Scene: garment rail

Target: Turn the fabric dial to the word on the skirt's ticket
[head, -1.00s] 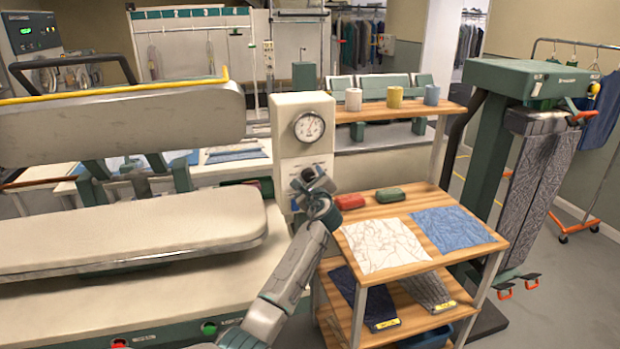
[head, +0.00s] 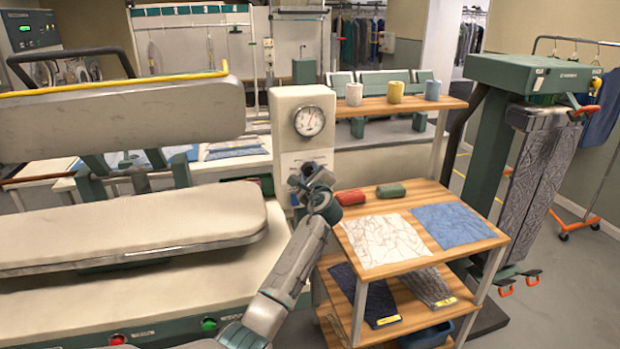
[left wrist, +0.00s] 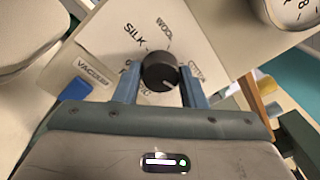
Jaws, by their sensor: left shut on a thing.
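The fabric dial (left wrist: 160,72) is a black round knob on the cream control panel. Words ring it: SILK at upper left, WOOL at upper right, and others at left and right partly hidden by my fingers. A pale mark shows on the knob's lower right face. My left gripper (left wrist: 160,88) is shut on the dial, one blue-grey finger on each side. In the head view my left gripper (head: 308,180) is at the front of the panel column and hides the dial. Two dark folded garments with yellow tickets lie on the lower shelf; I cannot tell which is the skirt or read the tickets.
A round gauge (head: 309,121) sits above the dial. A blue switch (left wrist: 79,90) is beside the VACUUM label. The wooden shelf unit (head: 418,226) stands close on the right, with white and blue cloths on top. The pressing board (head: 120,222) is on the left.

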